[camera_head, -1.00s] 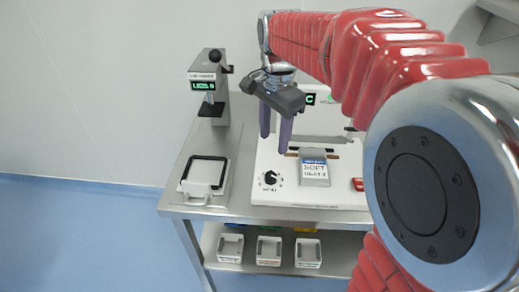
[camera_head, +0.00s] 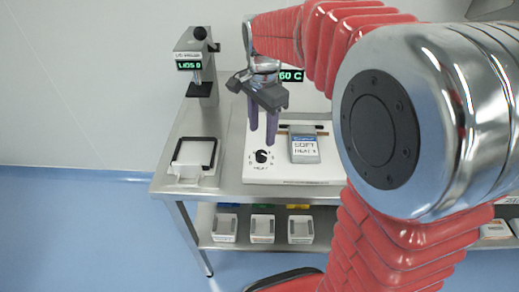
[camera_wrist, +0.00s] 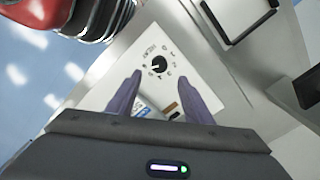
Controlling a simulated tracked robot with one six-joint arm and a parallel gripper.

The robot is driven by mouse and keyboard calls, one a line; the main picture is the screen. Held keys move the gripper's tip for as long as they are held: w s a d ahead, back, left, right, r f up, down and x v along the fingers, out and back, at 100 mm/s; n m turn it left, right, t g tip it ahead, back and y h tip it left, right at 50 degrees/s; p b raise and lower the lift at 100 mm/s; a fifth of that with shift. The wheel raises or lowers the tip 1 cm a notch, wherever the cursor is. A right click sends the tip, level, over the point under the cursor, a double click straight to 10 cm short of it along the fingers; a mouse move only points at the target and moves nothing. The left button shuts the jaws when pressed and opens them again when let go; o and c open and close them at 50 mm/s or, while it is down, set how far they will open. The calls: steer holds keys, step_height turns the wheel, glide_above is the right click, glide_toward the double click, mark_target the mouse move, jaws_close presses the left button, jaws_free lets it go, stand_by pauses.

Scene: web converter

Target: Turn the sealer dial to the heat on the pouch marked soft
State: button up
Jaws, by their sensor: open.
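The sealer dial (camera_head: 261,156) is a black knob on the white front face of the sealer (camera_head: 290,174), ringed by small marks. It also shows in the wrist view (camera_wrist: 159,66), just beyond my fingertips. The grey pouch (camera_head: 304,149) lies on the sealer right of the dial; its white label reads SOFT and a HEAT line whose digit is too small to tell for sure. My gripper (camera_head: 262,139) points down with purple fingers open and empty, just above and behind the dial. In the wrist view, part of the pouch (camera_wrist: 142,108) shows between the fingers.
A green display (camera_head: 290,76) reading 60 C stands behind my gripper. A grey gauge (camera_head: 194,62) stands at the table's back left, with a black-framed tray (camera_head: 194,154) before it. White bins (camera_head: 262,228) sit on the lower shelf. My red arm covers the right side.

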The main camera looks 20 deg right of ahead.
mark_target(261, 153)
step_height(261, 153, down, 8)
steer(key=shift+f, duration=0.2)
steer(key=shift+c, duration=0.7)
steer(key=c, duration=0.9)
steer(key=shift+w+a, duration=0.1)
steer(key=shift+a, duration=0.05)
